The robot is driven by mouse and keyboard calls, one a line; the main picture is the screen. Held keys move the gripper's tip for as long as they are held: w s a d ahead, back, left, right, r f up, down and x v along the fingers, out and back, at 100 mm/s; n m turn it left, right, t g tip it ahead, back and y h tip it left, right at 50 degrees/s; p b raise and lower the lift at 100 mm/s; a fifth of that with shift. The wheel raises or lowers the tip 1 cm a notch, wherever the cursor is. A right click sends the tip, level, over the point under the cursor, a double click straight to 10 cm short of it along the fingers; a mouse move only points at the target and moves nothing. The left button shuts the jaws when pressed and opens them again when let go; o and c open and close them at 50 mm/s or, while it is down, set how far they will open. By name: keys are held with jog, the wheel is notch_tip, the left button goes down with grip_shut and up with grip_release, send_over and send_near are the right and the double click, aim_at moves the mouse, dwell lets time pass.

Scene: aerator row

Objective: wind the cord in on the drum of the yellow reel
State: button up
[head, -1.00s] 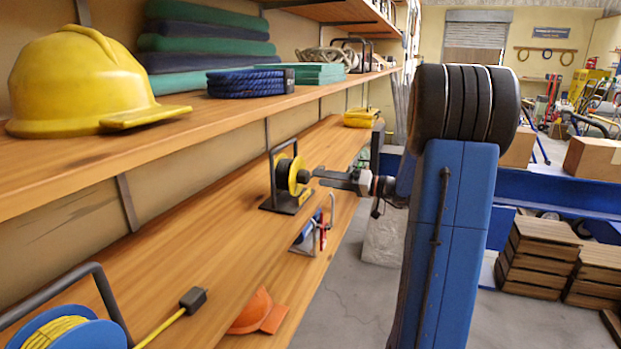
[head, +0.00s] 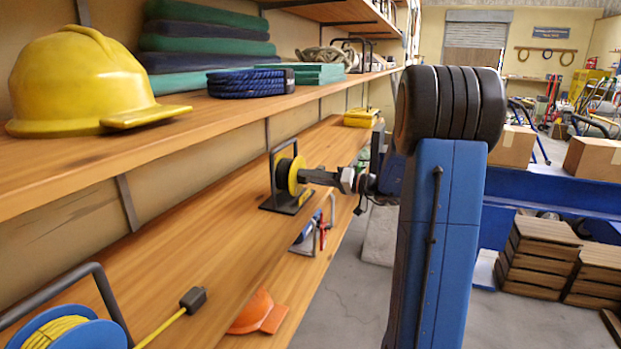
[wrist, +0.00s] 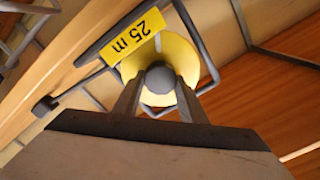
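The yellow reel (head: 291,177) stands upright in a dark metal frame on the middle shelf. My gripper (head: 305,175) reaches the reel's face from the right. In the wrist view the two fingers (wrist: 160,88) flank a dark round knob (wrist: 158,76) in front of the disc and look shut on it. A dark plug (wrist: 45,106) on a thin dark cord lies left of the reel there. The cord on the drum is mostly hidden behind the disc.
A blue reel (head: 78,333) with yellow cord and a dark plug (head: 193,298) is at the near left. A yellow case (head: 360,117) stands farther along the shelf. A yellow helmet (head: 85,80) sits on the upper shelf. The shelf between the reels is largely clear.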

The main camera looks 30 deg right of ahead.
jog(key=shift+m, duration=0.3)
jog(key=m, duration=0.3)
jog(key=shift+d+f, duration=0.1)
jog(key=m, duration=0.4)
jog(key=shift+f, duration=0.1)
jog(key=m, duration=0.3)
jog(key=shift+f+m, duration=0.1)
jog(key=shift+m, duration=0.2)
jog(key=m, duration=0.3)
jog(key=shift+f+m, duration=0.1)
jog(key=shift+m, duration=0.3)
jog(key=m, duration=0.7)
jog(key=shift+s+f, duration=0.1)
jog(key=m, duration=0.3)
jog(key=shift+a+m, duration=0.2)
jog(key=shift+m, duration=0.2)
jog(key=shift+s+m, duration=0.1)
jog(key=shift+m, duration=1.8)
jog(key=shift+f, duration=0.1)
